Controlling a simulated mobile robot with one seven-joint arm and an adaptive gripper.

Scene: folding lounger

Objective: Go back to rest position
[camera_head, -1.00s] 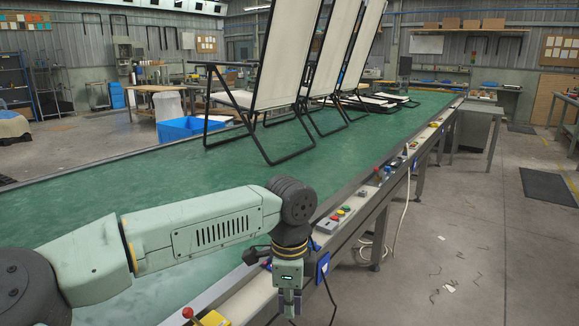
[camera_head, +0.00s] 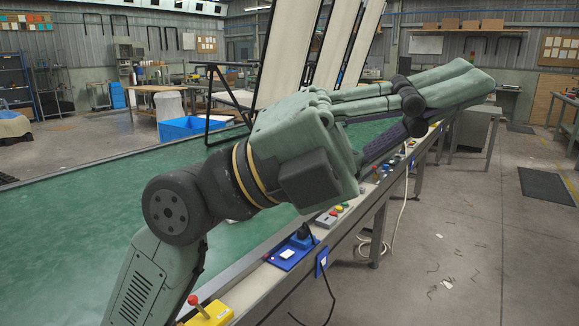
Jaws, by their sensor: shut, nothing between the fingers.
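My gripper (camera_head: 474,82) is large in the camera_head view, raised above the green work surface (camera_head: 100,210) and pointing right, away from the camera. Its fingers are shut with nothing between them. It touches nothing that I can see. Several folding loungers with white panels and black frames stand partly open on the green surface. The nearest lounger (camera_head: 290,42) is behind my gripper, which hides its lower part. Two more loungers, the middle one (camera_head: 331,50) and the far one (camera_head: 362,42), stand behind it, their lower parts also hidden.
A control box with coloured buttons (camera_head: 333,215) and a blue plate (camera_head: 292,252) sit on the table's front rail. A yellow box with a red-knobbed lever (camera_head: 208,313) is nearer. A blue bin (camera_head: 187,128) stands behind the table. The floor at right is mostly clear.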

